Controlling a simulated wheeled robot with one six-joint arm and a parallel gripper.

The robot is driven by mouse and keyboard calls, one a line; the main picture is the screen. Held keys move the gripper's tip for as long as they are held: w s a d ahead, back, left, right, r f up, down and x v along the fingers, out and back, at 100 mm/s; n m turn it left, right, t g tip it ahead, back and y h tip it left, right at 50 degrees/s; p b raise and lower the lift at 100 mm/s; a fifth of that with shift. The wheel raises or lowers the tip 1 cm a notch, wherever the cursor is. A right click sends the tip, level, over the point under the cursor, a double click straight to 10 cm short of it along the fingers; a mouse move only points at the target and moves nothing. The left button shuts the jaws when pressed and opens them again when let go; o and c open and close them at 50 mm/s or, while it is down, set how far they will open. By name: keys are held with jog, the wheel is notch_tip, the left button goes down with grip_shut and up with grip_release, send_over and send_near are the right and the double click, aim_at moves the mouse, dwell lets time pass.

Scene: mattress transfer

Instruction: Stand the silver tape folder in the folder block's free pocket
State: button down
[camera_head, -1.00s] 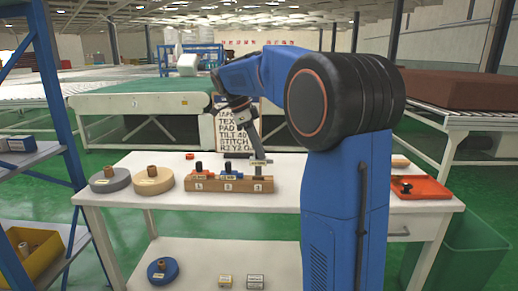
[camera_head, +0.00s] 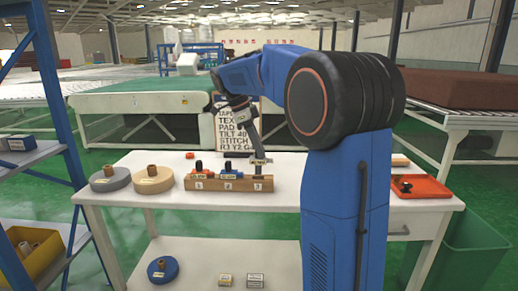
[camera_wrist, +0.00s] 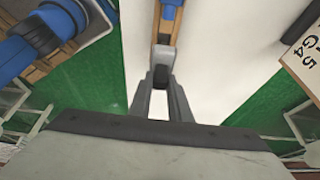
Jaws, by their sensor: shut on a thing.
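The wooden folder block (camera_head: 230,185) lies on the white table with marks 1, 2 and 3 on its front. My gripper (camera_head: 257,153) is over the block's right end, above mark 3, and is shut on the grey-silver tape folder (camera_head: 258,170). The folder has a pale label and its lower end meets the block's top; how deep it sits cannot be told. In the wrist view, my gripper (camera_wrist: 160,92) holds the grey folder (camera_wrist: 163,60) over the wood strip of the block (camera_wrist: 153,20).
A grey roll (camera_head: 110,180) and a cream roll (camera_head: 153,180) lie left of the block. A lettered white board (camera_head: 236,130) stands behind. An orange tray (camera_head: 425,187) sits at the table's right. The table front before the block is clear.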

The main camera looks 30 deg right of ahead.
jog(key=shift+f, duration=2.8)
jog(key=c, duration=1.6)
grip_release()
jog(key=shift+o, duration=0.2)
jog(key=v, duration=1.7)
jog(key=shift+r, duration=0.25)
jog(key=n+t, duration=0.2)
jog(key=n, duration=0.3)
send_near(257, 158)
jog(key=s+a+r, duration=0.2)
jog(key=s+a, duration=0.1)
jog(key=s+a+f+n+t+y, duration=0.25)
jog(key=s+f+n, duration=0.4)
jog(key=s, duration=0.35)
jog(key=s+a+f+n+t, duration=0.1)
jog(key=s+a+f+n, duration=0.2)
jog(key=s+f+n, duration=0.3)
jog(key=s+a+f+n+t+y, duration=0.1)
jog(key=s+a+f+n+t, duration=0.1)
jog(key=s+f+n, duration=0.5)
jog(key=s+f, duration=0.4)
jog(key=shift+a+f, duration=0.4)
